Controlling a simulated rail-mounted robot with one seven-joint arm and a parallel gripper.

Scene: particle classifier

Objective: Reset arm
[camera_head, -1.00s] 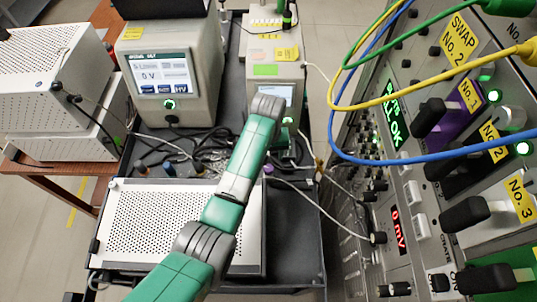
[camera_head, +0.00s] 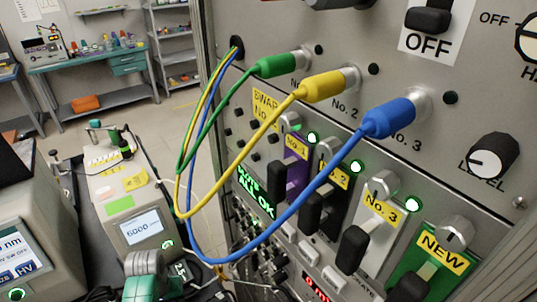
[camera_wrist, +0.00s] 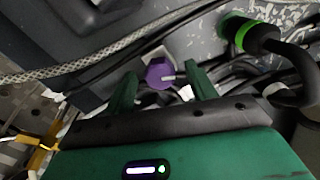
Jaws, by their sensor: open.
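My gripper (camera_wrist: 163,88) shows in the wrist view with its two green fingers apart. A purple knob-like part (camera_wrist: 158,75) shows between the fingers; I cannot tell whether they touch it. In the head view a green and grey piece of my arm (camera_head: 143,275) shows at the bottom, in front of the instrument with the small display (camera_head: 138,228). The gripper fingers do not show there.
The rack panel (camera_head: 440,130) fills the right, with green, yellow and blue cable plugs (camera_head: 390,118) and several module levers. Black cables (camera_wrist: 300,95) lie close around the gripper. A workbench (camera_head: 90,65) stands far back left.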

